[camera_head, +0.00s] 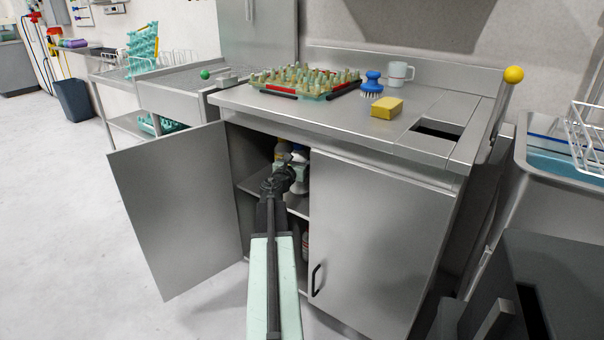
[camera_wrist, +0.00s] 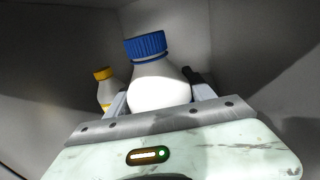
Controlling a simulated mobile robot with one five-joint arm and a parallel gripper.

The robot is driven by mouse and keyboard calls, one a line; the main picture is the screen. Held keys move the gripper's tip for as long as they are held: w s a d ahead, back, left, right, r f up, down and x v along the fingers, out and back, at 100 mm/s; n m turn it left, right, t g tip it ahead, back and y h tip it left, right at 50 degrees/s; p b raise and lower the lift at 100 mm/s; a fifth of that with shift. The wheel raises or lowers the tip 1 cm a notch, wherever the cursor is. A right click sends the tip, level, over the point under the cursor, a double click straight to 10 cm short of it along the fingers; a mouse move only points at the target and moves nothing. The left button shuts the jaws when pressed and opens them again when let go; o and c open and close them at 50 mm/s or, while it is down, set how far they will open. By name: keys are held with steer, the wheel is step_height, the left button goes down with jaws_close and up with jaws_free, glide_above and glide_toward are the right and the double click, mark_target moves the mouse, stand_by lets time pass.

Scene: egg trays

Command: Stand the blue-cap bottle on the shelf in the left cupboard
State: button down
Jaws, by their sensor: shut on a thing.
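The blue-cap bottle (camera_wrist: 158,88) is white and stands between the two fingers in the wrist view, its cap a little tilted in the picture. My gripper (camera_wrist: 158,100) is shut on it. In the head view my gripper (camera_head: 287,177) reaches into the open left cupboard, and the bottle is mostly hidden behind it. The shelf (camera_head: 252,184) runs across the cupboard under my gripper. The bottle's base is hidden, so I cannot tell whether it touches the shelf. The left cupboard door (camera_head: 180,210) stands wide open.
A yellow-cap bottle (camera_wrist: 106,90) stands to the left, behind the blue-cap bottle. The closed right door (camera_head: 370,240) borders the opening. Another bottle (camera_head: 305,245) shows below the shelf. The counter above holds an egg tray (camera_head: 325,95), a blue brush (camera_head: 371,82), a yellow sponge (camera_head: 387,107) and a mug (camera_head: 398,73).

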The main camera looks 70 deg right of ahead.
step_height(320, 180, down, 4)
steer(key=b, duration=0.3)
steer(key=shift+b, duration=0.35)
steer(key=shift+s+f, duration=0.2)
steer(key=shift+f, duration=0.1)
steer(key=shift+r, duration=0.2)
steer(key=shift+f, duration=0.2)
steer(key=shift+c, duration=1.8)
jaws_free()
steer(key=shift+r, duration=0.1)
steer(key=shift+r, duration=0.1)
